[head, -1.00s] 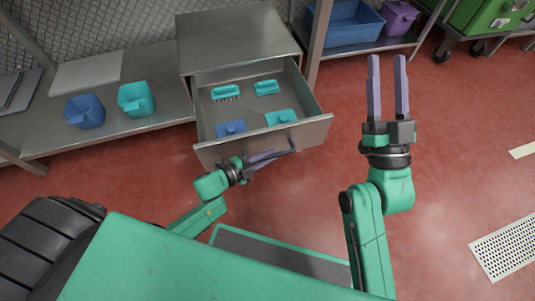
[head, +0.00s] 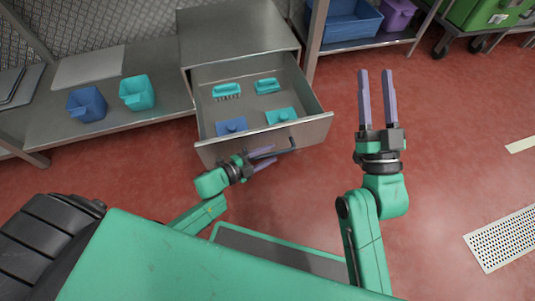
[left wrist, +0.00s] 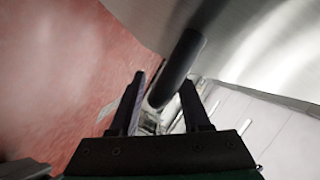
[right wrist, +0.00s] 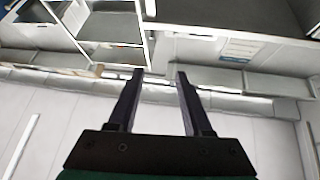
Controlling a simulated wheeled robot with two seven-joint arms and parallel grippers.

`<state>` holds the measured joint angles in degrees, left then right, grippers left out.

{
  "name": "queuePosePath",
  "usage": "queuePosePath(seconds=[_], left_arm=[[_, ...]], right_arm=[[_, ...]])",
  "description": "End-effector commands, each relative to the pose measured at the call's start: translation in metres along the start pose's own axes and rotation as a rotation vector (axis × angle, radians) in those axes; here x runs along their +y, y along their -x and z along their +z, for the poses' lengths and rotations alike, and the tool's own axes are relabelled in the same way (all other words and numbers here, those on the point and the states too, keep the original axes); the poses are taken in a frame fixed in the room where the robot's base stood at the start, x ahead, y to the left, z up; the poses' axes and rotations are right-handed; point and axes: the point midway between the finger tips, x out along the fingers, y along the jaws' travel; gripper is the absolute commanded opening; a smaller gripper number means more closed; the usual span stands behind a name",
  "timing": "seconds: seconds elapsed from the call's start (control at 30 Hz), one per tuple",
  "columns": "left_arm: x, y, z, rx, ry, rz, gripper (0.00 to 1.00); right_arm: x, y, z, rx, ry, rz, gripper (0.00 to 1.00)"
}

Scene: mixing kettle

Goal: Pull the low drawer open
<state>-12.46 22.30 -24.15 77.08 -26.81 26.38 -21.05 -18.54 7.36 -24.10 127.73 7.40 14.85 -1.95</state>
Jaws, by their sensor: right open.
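The low drawer (head: 315,131) is a grey metal drawer in the steel cabinet, seen in the head view. It stands pulled well out, and its inside shows. Its dark bar handle (head: 286,150) is on the front face; it also shows in the left wrist view (left wrist: 176,68). My left gripper (head: 275,155) is at the handle with its fingers spread. In the left wrist view (left wrist: 164,84) the handle's bar lies between the fingers with gaps at both sides. My right gripper (head: 376,72) is open and empty, held over the floor right of the drawer.
The drawer holds two teal brushes (head: 227,91), a blue item (head: 231,125) and a teal item (head: 281,116). A blue tub (head: 87,105) and a teal tub (head: 137,93) stand on the steel bench at left. A shelf with bins stands at back right.

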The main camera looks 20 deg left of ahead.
Motion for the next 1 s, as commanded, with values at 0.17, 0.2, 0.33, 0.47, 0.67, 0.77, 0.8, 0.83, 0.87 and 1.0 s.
queuePosePath(seconds=[0.17,0.2,0.33,0.47,0.67,0.77,0.8,0.83,0.87,1.0], left_arm=[[0.000,0.000,-0.001,0.002,0.000,-0.001,0.47],[0.000,0.000,-0.001,0.002,0.000,-0.001,0.47],[0.000,0.002,-0.001,0.001,0.000,0.000,0.47],[-0.001,0.007,-0.001,0.001,0.001,0.000,0.47],[-0.001,0.018,-0.001,0.001,0.000,0.000,0.47],[-0.001,0.023,-0.001,0.001,0.000,0.000,0.47],[-0.001,0.025,-0.001,0.000,0.000,0.000,0.47],[-0.001,0.027,-0.001,0.000,0.000,0.000,0.47],[-0.001,0.029,-0.001,0.001,0.000,0.000,0.47],[-0.001,0.037,-0.001,0.001,0.001,0.000,0.47]], right_arm=[[0.000,0.000,0.000,0.000,0.000,0.000,0.50],[0.000,0.000,0.000,0.000,0.000,0.000,0.50],[0.000,-0.001,0.000,-0.003,-0.002,0.000,0.50],[0.000,0.002,0.008,-0.036,-0.014,0.006,0.50],[-0.001,0.040,0.065,-0.223,-0.055,0.029,0.50],[-0.002,0.053,0.081,-0.284,-0.072,0.039,0.50],[-0.003,0.059,0.088,-0.308,-0.079,0.042,0.50],[-0.003,0.064,0.093,-0.327,-0.084,0.045,0.50],[-0.004,0.069,0.098,-0.347,-0.089,0.048,0.50],[-0.007,0.092,0.120,-0.436,-0.115,0.061,0.50]])
